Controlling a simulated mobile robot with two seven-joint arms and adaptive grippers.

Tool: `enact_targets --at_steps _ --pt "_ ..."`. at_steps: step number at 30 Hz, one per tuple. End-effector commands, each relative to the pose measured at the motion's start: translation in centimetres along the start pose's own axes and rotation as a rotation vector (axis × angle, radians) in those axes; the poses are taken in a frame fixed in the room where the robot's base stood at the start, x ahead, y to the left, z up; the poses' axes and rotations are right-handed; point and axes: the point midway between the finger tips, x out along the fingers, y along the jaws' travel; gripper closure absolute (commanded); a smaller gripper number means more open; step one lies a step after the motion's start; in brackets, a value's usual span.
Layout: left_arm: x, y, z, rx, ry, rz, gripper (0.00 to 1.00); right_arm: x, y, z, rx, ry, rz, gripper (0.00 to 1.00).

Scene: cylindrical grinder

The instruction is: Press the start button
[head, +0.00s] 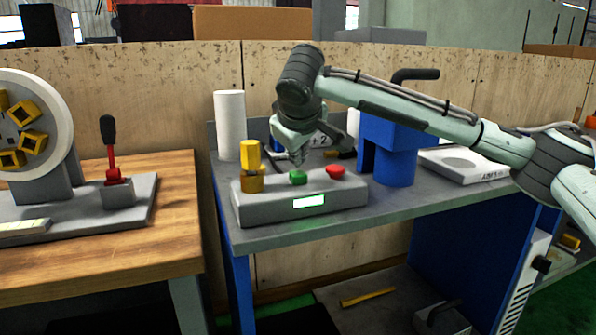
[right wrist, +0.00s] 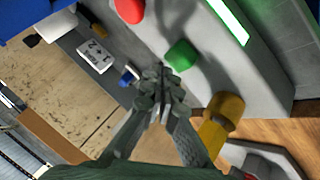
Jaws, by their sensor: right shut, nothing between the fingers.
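A grey control box (head: 270,208) sits on the workbench. On its top are a green button (head: 298,177), probably the start button, and a red button (head: 335,171) to its right. My right gripper (head: 297,162) is shut and empty, pointing down just above the green button. In the right wrist view the shut fingertips (right wrist: 162,70) appear just beside the green button (right wrist: 181,54); I cannot tell whether they touch it. The red button (right wrist: 129,10) also shows there. My left gripper is not in view.
A yellow knob (head: 251,165) stands on the box's left end, near the gripper. A white cylinder (head: 229,125) stands behind it. A blue machine part (head: 394,150) is to the right.

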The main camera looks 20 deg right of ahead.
Motion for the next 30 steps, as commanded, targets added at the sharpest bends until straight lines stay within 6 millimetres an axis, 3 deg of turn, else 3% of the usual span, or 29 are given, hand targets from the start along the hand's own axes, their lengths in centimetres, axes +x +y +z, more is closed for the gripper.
enact_targets --at_steps 12,20,30 --pt "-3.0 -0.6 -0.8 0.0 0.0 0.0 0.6 -2.2 1.6 -1.7 0.001 0.002 0.0 1.0" --pt "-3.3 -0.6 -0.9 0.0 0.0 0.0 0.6 -3.5 2.5 -2.6 0.001 0.002 0.0 1.0" --pt "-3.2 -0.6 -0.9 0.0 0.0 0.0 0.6 -3.5 2.6 -2.6 0.001 0.001 0.0 1.0"
